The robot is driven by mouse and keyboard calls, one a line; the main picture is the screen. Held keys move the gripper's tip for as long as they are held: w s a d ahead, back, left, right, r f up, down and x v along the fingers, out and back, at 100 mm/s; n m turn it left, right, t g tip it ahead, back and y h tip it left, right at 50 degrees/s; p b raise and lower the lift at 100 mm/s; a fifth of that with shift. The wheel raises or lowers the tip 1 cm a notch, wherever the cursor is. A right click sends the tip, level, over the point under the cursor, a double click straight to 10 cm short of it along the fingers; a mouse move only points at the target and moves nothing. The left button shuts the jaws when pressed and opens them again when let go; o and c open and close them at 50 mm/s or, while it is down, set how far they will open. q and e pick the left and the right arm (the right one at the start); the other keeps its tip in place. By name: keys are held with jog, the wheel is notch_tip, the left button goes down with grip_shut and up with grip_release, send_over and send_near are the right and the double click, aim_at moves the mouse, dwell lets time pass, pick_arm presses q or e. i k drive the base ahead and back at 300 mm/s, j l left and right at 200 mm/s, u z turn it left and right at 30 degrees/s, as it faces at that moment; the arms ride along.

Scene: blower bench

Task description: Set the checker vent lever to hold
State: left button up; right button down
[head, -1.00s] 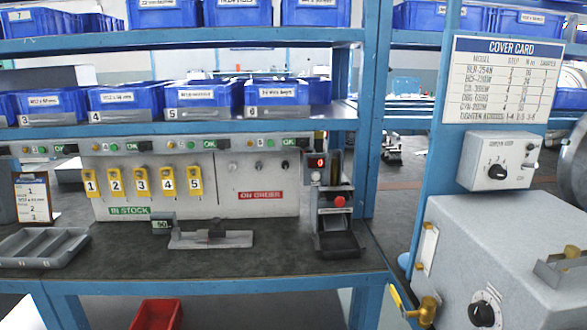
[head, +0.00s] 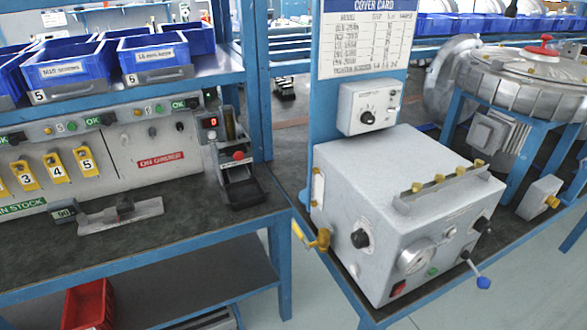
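The checker appears to be the large grey box (head: 375,190) on the blue bench at the right. Its front carries a round gauge (head: 415,257), black knobs, a green button and a red switch. A lever with a blue ball end (head: 483,282) sticks out low at the front right corner; I cannot read any marking by it. A brass valve with a yellow handle (head: 318,238) sits on the box's left side. Neither of my grippers is in view.
A control box with a dial (head: 370,106) hangs on the blue post under the cover card (head: 367,38). A round metal blower housing (head: 520,80) stands behind right. A workbench (head: 110,240) with a red bin (head: 88,305) below is at left. Floor shows at lower right.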

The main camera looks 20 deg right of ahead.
aim_at(482, 282)
jog(key=z, duration=2.1)
